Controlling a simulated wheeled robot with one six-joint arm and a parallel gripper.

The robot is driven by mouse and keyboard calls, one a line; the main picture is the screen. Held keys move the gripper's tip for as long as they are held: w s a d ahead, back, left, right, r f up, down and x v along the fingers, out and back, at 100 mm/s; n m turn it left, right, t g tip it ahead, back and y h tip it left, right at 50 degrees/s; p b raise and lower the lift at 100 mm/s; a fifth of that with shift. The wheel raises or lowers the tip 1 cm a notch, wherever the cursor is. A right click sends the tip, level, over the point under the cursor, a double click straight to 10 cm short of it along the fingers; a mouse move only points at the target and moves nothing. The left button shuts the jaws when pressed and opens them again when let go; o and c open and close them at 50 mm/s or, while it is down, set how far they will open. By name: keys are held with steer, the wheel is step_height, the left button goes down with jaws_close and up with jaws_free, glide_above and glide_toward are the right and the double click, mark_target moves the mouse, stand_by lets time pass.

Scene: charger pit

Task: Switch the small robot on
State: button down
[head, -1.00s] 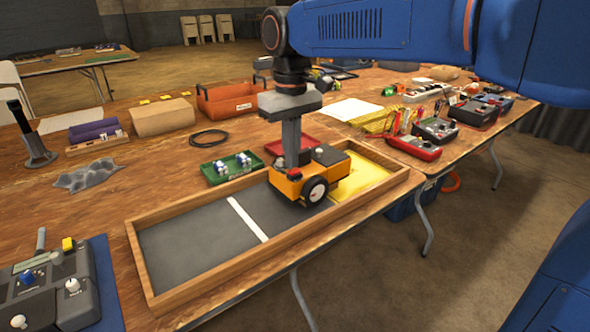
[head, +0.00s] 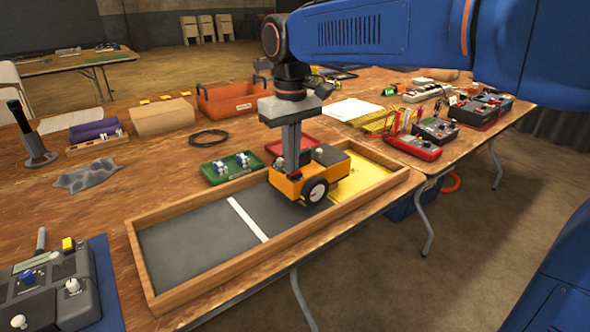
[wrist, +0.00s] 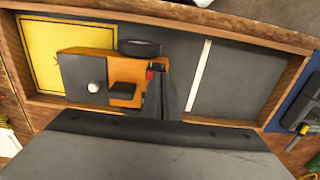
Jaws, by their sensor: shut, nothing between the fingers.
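The small robot (head: 318,182) is an orange box with black wheels and a dark top. It stands in the wooden-framed pit (head: 262,245), partly over the yellow zone (head: 362,178). In the wrist view the small robot (wrist: 128,65) shows a dark plate with a white knob, a black block, and a small red part (wrist: 150,74) at its right end. My gripper (head: 291,168) is shut and points down at the left end of the small robot. In the wrist view its fingertips (wrist: 157,75) are beside the red part; whether they touch it I cannot tell.
A white line (head: 247,219) crosses the grey pit floor, which is clear at left. Green (head: 228,168) and red trays lie behind the pit. A control box (head: 48,290) is at front left. Several boxes with cables (head: 436,130) stand on the right table.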

step_height(320, 180, up, 7)
stand_by(1.2)
steer(key=shift+f, duration=0.1)
steer(key=s+d+f+m+t, duration=0.2)
steer(key=s+d+f+m, duration=0.1)
steer(key=s+d+f, duration=0.7)
steer(key=s+d+f+m+t, duration=0.2)
steer(key=s+d+f, duration=0.8)
steer(key=d, duration=0.7)
steer(key=shift+s+f+m+t, duration=0.25)
steer(key=shift+s+m+t, duration=0.15)
steer(key=shift+m, duration=0.5)
